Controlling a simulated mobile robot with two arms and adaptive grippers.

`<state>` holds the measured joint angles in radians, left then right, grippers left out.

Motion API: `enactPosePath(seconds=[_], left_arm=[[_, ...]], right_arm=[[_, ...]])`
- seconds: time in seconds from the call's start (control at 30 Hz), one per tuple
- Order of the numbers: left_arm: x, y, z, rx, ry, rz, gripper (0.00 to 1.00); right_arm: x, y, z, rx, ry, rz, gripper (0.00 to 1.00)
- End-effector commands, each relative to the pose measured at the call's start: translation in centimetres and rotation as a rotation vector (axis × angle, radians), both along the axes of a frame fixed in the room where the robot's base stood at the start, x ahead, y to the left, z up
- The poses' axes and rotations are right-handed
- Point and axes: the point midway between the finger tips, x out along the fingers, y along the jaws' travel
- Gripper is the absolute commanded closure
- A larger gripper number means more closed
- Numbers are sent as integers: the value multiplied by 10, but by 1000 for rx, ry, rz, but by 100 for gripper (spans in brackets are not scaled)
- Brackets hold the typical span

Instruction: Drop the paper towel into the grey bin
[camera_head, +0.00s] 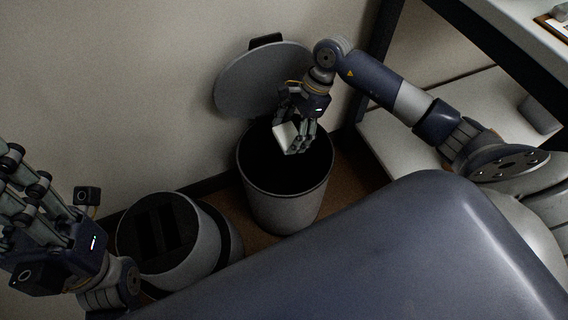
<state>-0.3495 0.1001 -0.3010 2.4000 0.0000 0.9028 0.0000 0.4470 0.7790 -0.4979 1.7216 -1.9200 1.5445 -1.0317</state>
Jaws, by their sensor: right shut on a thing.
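The grey bin (285,212) stands on the floor against the wall. Its round lid (245,85) is tipped up at the back and its dark mouth is open. The white paper towel (285,138) is a small piece held over the bin's mouth. My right gripper (295,140) points down and is shut on the paper towel, above the rear half of the opening. The bin's inside is too dark to make out. My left gripper (22,185) is at the left edge, away from the bin, with its fingers partly cut off by the frame.
A round grey container (205,240) with a dark, slotted top stands to the left of the bin. A bench with a dark frame (385,35) and a pale lower shelf (395,160) is at the right. The wall is close behind the bin.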

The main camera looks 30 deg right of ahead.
Motion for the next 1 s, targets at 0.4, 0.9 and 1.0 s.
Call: enactPosePath(seconds=[0.4,0.9,1.0], left_arm=[[1,0,-20,1,3,1,60],[1,0,-19,1,4,0,60],[1,0,-19,1,4,0,60]], right_arm=[[0,0,-29,0,1,1,61],[-1,0,-29,1,1,2,7],[-1,0,-29,0,1,2,7]])
